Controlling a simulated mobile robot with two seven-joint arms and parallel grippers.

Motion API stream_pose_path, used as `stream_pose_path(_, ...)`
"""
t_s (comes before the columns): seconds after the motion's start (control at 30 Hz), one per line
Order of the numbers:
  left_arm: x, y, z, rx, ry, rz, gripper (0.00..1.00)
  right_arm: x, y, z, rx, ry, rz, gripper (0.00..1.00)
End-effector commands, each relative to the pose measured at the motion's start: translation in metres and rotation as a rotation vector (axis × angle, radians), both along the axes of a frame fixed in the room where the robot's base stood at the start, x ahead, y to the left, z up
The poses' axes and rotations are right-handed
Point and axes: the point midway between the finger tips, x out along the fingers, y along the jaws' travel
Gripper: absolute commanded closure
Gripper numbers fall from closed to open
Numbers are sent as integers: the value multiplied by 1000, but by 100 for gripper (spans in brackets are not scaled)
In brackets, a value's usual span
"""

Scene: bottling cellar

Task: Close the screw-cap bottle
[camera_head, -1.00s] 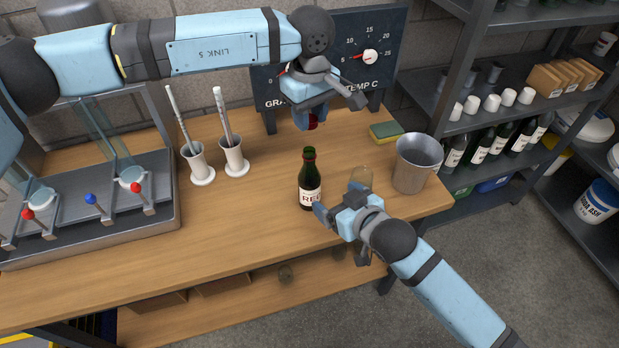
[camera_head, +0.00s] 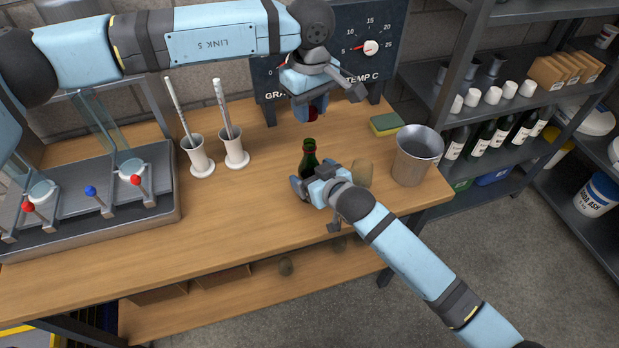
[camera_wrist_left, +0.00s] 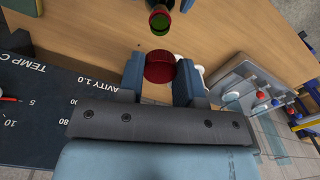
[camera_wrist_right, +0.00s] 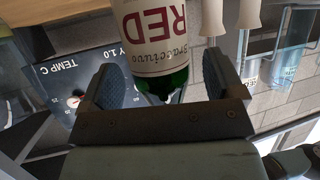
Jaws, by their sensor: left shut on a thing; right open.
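In the right wrist view the label (camera_wrist_right: 158,35) reads RED and sits between the two fingers (camera_wrist_right: 165,85). My left gripper (camera_head: 312,113) is shut on the red cap (camera_wrist_left: 160,67), held above and behind the bottle. In the left wrist view the bottle's open mouth (camera_wrist_left: 160,20) shows apart from the cap.
A metal bucket (camera_head: 417,158) and a yellow-green sponge (camera_head: 386,124) are right of the bottle. Two white holders (camera_head: 200,160) with sticks stand left. The bench front (camera_head: 230,225) is clear.

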Motion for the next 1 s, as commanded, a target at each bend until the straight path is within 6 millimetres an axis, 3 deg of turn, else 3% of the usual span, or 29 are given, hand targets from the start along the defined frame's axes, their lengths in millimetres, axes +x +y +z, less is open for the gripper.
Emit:
stream_pose_path(0.2,0,0,0,0,0,0,89,13,9,-7,-1,1,0,13)
stream_pose_path(0.53,0,0,0,0,0,0,89,14,9,-7,-1,1,0,15)
stream_pose_path(0.83,0,0,0,0,0,0,89,14,9,-7,-1,1,0,84)
stream_pose_path(1.0,0,0,-7,0,1,0,89,14,9,-7,-1,1,0,85)
